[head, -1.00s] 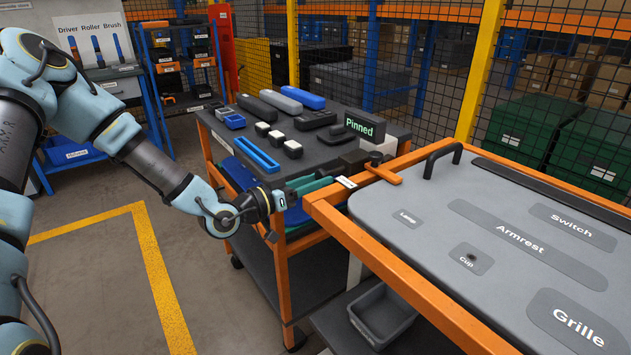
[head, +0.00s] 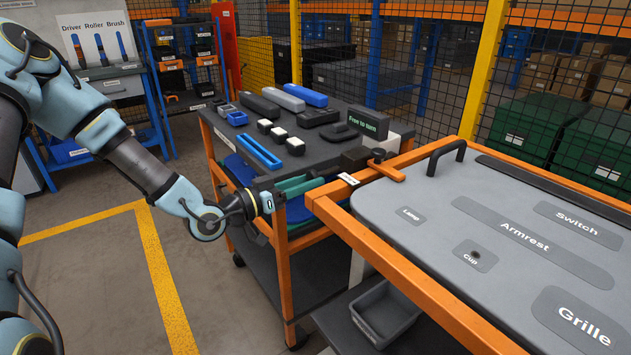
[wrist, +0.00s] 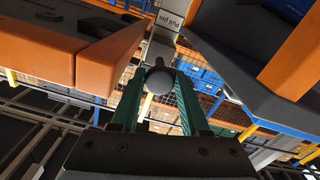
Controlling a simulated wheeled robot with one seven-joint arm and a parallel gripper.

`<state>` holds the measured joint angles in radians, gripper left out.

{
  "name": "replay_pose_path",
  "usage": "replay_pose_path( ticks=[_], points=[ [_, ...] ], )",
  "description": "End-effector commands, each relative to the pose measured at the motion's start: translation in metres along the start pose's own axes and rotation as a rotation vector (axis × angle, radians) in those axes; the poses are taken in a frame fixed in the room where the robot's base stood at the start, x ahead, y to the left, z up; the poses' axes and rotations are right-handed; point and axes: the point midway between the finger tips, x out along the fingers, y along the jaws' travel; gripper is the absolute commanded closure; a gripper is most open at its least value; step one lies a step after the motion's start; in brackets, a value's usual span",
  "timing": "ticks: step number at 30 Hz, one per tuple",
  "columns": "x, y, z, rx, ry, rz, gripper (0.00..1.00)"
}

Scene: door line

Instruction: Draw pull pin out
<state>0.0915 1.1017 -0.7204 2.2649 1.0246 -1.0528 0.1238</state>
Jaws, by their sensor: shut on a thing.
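The pull pin's round grey knob (wrist: 159,80) shows in the wrist view between the two green fingers of my gripper (wrist: 160,88), below a white "Pull pin" label (wrist: 168,19). My gripper (head: 308,186) is shut on the knob. In the head view it is at the near left corner of the orange frame (head: 328,205), and the fingers hide the knob there. The pin's shaft cannot be made out. A dark sign (head: 362,123) behind the frame reads "Free to turn" in green.
The grey panel (head: 400,245) with labelled recesses lies in the orange frame at right. A dark cart top (head: 240,150) with several parts stands behind my gripper. A grey bin (head: 385,315) sits below the frame. Open floor (head: 100,270) lies at left.

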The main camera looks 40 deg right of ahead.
Motion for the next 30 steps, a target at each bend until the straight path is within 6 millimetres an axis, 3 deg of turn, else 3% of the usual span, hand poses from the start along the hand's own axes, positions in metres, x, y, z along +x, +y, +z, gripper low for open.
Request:
replay_pose_path(
  ticks=[6,7,10,20,23,30],
  points=[
    [-0.003,0.0,0.001,-0.002,-0.003,-0.001,1.0],
    [-0.003,0.0,0.001,-0.002,-0.003,-0.001,0.53],
    [-0.003,0.0,0.001,-0.002,-0.003,-0.002,0.42],
    [-0.006,-0.001,0.001,-0.002,-0.002,-0.003,0.42],
    [-0.018,-0.002,0.002,-0.001,-0.002,-0.003,0.42],
    [-0.065,-0.002,0.003,-0.001,-0.003,-0.006,0.42]
  ],
)
